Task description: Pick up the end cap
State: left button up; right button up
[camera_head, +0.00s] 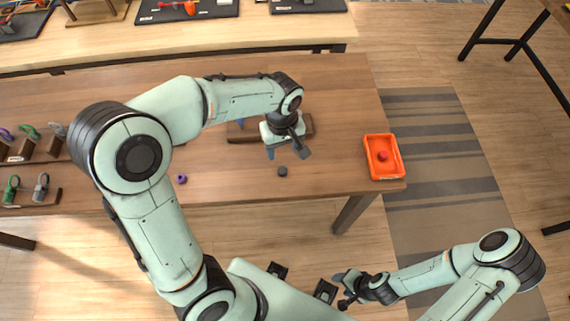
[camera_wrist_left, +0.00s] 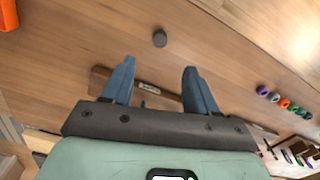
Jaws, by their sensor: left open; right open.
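A small dark grey cylinder, which looks like the end cap (camera_head: 282,171), stands on the wooden table near its front edge. It also shows in the left wrist view (camera_wrist_left: 159,39), ahead of the fingertips. My left gripper (camera_head: 287,153) is open and empty above the table, just behind the cap in the head view. Its two blue fingers (camera_wrist_left: 159,68) are spread wide, with the cap beyond them and apart from them. My right gripper (camera_head: 340,290) is open and empty, low at the front, away from the table.
A wooden block with a label (camera_wrist_left: 148,87) lies under my left gripper. An orange tray (camera_head: 371,173) holding a red piece (camera_head: 383,156) is at the table's right end. A purple ring (camera_head: 182,179) lies left of the cap. Racks with coloured loops (camera_head: 28,131) stand far left.

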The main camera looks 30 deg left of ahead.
pick_arm(q)
send_over(283, 170)
jog(key=f, duration=0.7)
jog(key=shift+s+d+f+b, duration=0.1)
jog(key=shift+s+f+b, duration=0.05)
jog(key=shift+s+b, duration=0.15)
jog(key=f, duration=0.5)
jog(key=shift+w+f, duration=0.2)
jog(key=shift+f, duration=0.2)
grip_shut()
